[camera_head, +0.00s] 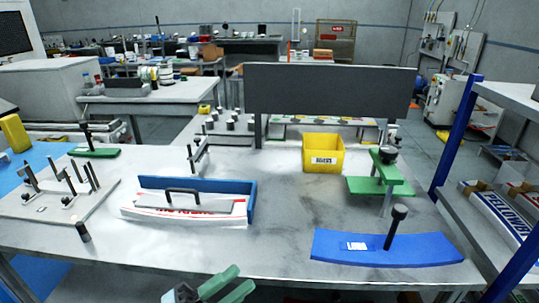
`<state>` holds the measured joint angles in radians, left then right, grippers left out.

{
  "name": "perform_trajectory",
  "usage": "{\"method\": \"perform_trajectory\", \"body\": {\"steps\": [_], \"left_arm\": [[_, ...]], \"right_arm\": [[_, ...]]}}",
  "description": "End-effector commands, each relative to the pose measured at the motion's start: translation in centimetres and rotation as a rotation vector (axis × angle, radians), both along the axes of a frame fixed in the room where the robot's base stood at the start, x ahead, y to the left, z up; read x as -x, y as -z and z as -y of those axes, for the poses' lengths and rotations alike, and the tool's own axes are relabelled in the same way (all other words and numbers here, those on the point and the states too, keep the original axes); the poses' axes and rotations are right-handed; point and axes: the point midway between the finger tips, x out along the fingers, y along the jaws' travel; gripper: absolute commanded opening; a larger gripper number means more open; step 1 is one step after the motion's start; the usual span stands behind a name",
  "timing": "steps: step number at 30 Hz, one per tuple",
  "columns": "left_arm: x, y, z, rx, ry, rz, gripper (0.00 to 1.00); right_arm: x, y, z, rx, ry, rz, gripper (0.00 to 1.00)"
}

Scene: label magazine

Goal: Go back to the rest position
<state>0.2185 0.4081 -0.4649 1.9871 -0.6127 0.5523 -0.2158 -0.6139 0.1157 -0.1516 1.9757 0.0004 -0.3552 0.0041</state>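My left gripper (240,279) shows at the bottom edge of the head view, left of the middle. Its two green fingers are apart with nothing between them, in front of the table's front edge. The work table (190,254) lies beyond it. My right gripper is not in view.
On the table are a blue tray (253,200) with a white and red pack under a grey handled plate, a yellow bin (323,153), a green stand (375,187) and a blue curved plate (330,248) with a black-knobbed post. A shelf rack (459,135) stands at right.

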Motion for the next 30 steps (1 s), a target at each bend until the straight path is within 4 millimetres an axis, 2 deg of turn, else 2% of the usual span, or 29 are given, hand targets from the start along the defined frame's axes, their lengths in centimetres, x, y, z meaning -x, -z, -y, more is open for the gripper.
{"method": "perform_trajectory", "body": {"steps": [4,8,12,15,18,21,24,27,30], "left_arm": [[-0.8,6.3,-3.3,0.153,-0.185,-0.4,0.34],[0.6,13.4,-6.6,0.272,-0.349,-0.753,0.34],[4.5,21.0,-9.7,0.379,-0.512,-1.106,0.34],[8.6,25.8,-11.4,0.443,-0.619,-1.332,0.34],[12.8,29.4,-12.6,0.493,-0.709,-1.52,0.34],[16.3,31.8,-13.4,0.53,-0.778,-1.658,0.34],[18.7,33.2,-13.8,0.553,-0.821,-1.745,0.34],[19.9,33.8,-14.0,0.564,-0.842,-1.787,0.34],[20.1,33.9,-14.0,0.567,-0.847,-1.796,0.34]], "right_arm": [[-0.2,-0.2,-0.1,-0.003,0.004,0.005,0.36],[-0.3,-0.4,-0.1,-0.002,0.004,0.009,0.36],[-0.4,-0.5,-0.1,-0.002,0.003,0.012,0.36],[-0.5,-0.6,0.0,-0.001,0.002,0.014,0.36],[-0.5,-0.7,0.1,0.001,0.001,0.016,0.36],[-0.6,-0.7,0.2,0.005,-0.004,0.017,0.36],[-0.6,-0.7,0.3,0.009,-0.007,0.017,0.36],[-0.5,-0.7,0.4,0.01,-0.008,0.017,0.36],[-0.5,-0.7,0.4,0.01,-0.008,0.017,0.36]]}}
